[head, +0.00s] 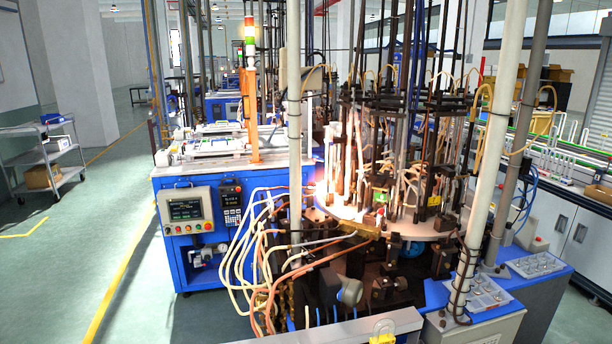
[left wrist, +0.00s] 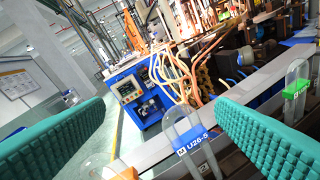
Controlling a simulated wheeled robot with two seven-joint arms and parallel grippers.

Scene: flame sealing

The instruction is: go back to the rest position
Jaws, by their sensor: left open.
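My left gripper (left wrist: 160,112) shows in the left wrist view as two teal ribbed fingers spread wide apart. I see nothing held between them. Beyond and between the fingers, a clear glass tube (left wrist: 183,128) stands at a rail with a blue label reading about "U26-5". A second clear tube with a green clip (left wrist: 295,88) stands at the right. An orange clip (left wrist: 122,172) shows at the bottom, partly cut off. Neither gripper shows in the head view.
The sealing machine (head: 350,215) with hoses, rods and a bright glow fills the middle. A blue control cabinet (head: 185,245) stands left of it. Trays (head: 537,264) sit on a blue stand at the right. A grey rail (head: 310,332) runs along the near edge. The left floor is open.

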